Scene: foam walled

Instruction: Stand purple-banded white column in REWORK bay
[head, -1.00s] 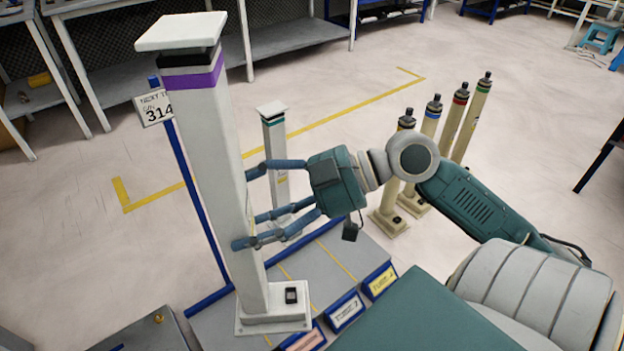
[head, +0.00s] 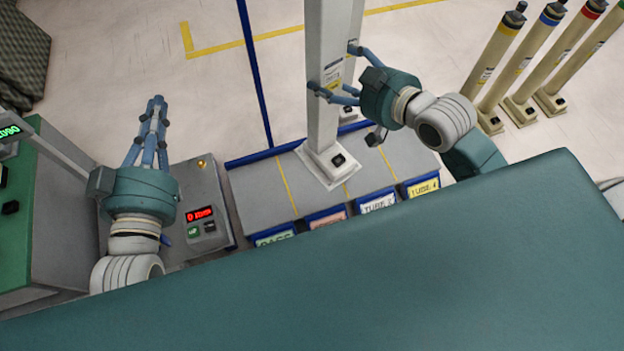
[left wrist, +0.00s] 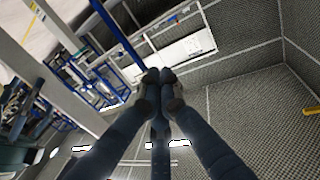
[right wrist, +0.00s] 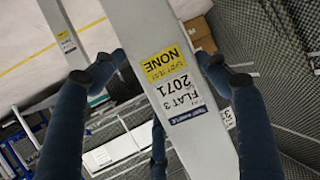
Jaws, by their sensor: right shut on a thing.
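The white column (head: 323,95) stands near upright in the head view, its top and purple band out of frame. My right gripper (head: 330,92) is shut around the column's shaft. The right wrist view shows the shaft (right wrist: 200,145) between the fingers, with yellow and white stickers. My left gripper (head: 155,104) is shut and empty, left of the platform; its fingertips (left wrist: 158,76) meet in its wrist view.
Bay labels run along the front edge: green (head: 275,238), pink (head: 327,217), white (head: 378,203) and yellow (head: 423,187). A second white column (head: 351,70) stands close behind. Several cream posts (head: 497,58) stand right. A console (head: 203,218) with red display sits left.

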